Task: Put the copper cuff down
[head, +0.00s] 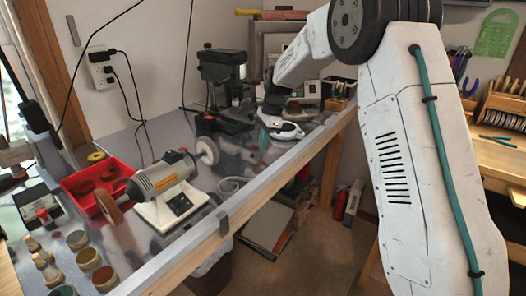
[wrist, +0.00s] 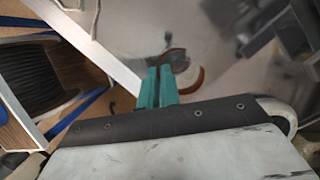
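The copper cuff (wrist: 198,78) shows in the wrist view as a curved, reddish-brown open band at the right side of my fingertips. My gripper (wrist: 156,76) has two teal fingers almost together, with a narrow dark gap, and appears shut on the cuff's near side. The fingers hide part of the band. In the head view my gripper (head: 263,139) points down over the far part of the grey metal bench top (head: 135,227). The cuff cannot be made out there.
A bench grinder-polisher (head: 168,187) stands on the bench, with a red tray (head: 87,188) behind it and several small pots (head: 88,258) at the front left. A dark drill press (head: 222,85) stands behind my gripper. Bare metal lies between the polisher and my gripper.

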